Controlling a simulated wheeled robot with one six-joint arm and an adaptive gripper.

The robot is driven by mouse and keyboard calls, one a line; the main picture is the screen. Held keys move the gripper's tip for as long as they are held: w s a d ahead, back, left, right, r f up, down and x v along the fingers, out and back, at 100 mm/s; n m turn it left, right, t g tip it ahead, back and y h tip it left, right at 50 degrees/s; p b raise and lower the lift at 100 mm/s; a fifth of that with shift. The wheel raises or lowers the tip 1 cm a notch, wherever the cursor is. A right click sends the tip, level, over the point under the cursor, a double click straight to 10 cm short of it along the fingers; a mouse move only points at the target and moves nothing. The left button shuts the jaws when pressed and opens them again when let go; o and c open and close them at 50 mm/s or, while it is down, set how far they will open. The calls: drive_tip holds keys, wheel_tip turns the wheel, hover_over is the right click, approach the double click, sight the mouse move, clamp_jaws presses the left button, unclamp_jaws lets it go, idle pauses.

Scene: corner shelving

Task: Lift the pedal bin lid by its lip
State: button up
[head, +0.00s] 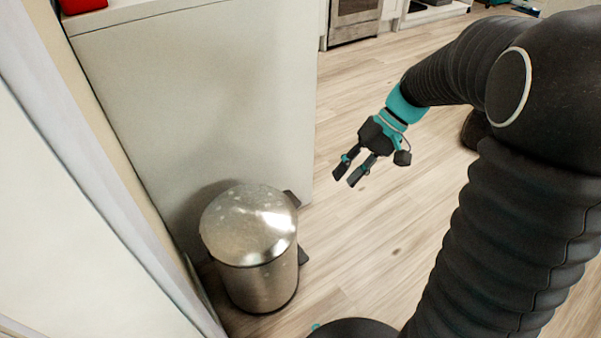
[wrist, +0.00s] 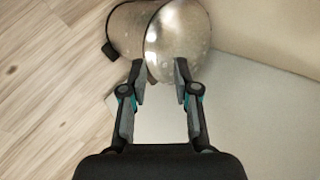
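The pedal bin (head: 262,284) is a round steel bin standing on the floor in the corner by the white cabinet. Its domed lid (head: 247,222) looks closed in the head view. A dark pedal (head: 303,256) shows low on its right side. My gripper (head: 347,180) is open and empty, in the air to the right of the bin and apart from it. In the wrist view the fingers (wrist: 160,72) are spread, with the lid (wrist: 178,40) beyond them at the top. The bin body (wrist: 130,28) lies left of the lid there. I cannot make out the lid's lip clearly.
A white cabinet side (head: 200,95) stands directly behind the bin, and a pale wall or panel (head: 80,230) is close on its left. The wood floor (head: 385,235) right of the bin is clear. An oven (head: 353,20) stands at the back.

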drive_tip(key=w+d+f+g+y+b, duration=0.1)
drive_tip(key=w+d+f+y, duration=0.1)
drive_tip(key=w+f+y, duration=0.65)
drive_tip(key=w+d+f+y+b, duration=0.15)
drive_tip(key=w+f, duration=0.45)
drive_tip(key=f, duration=0.8)
drive_tip(key=r+p+x, duration=0.1)
drive_tip(key=x, duration=1.3)
drive_tip(key=shift+w+n+y, duration=0.3)
drive_tip(key=shift+y, duration=0.1)
drive_tip(key=shift+a+f, duration=0.1)
clamp_jaws()
